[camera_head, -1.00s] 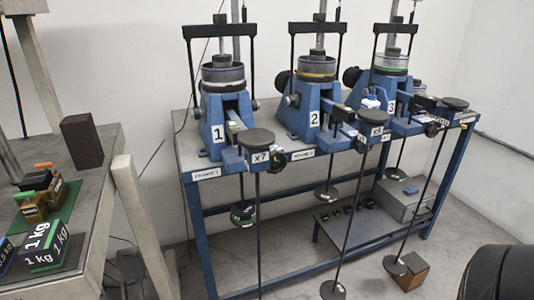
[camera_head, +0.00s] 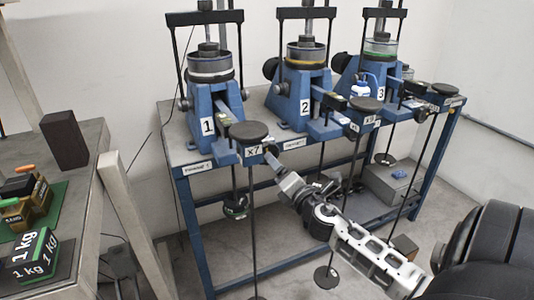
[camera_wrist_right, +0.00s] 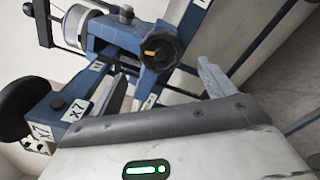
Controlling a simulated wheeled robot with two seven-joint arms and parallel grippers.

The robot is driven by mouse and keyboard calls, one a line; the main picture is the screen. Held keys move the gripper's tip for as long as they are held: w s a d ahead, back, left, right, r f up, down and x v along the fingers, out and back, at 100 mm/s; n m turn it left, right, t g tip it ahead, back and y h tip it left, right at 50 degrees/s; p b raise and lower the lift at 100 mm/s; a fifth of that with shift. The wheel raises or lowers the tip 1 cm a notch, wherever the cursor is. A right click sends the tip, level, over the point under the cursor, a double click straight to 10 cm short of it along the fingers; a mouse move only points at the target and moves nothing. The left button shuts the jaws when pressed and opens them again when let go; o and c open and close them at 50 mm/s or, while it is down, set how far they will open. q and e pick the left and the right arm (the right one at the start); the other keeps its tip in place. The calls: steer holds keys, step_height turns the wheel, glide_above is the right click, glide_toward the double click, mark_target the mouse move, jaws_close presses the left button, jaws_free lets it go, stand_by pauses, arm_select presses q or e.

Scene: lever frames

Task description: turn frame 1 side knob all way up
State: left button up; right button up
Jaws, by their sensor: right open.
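Frame 1 (camera_head: 205,105) is the leftmost blue lever frame on the bench, marked 1. Its dark side knob (camera_head: 270,150) sits to the right of the X7 plate, partly behind my right gripper. In the right wrist view a black lobed knob (camera_wrist_right: 164,45) with a yellow mark sits on a blue bracket. My right gripper (camera_head: 282,158) is open and empty, its tips close to the knob. Contact cannot be told from these frames. In the wrist view one pale finger shows below and right of the knob. My left gripper is not in view.
Frame 2 (camera_head: 302,95) and frame 3 (camera_head: 375,80) stand to the right on the same bench. A round load pan (camera_head: 249,131) and thin hanging rods are close to my right gripper. A side table (camera_head: 85,150) with 1 kg weights (camera_head: 32,255) is at left.

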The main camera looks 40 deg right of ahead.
steer(key=b+x, duration=0.1)
steer(key=x, duration=0.7)
steer(key=shift+w+d+f, duration=0.1)
steer(key=shift+w, duration=0.45)
steer(key=shift+c, duration=1.2)
steer(key=c, duration=1)
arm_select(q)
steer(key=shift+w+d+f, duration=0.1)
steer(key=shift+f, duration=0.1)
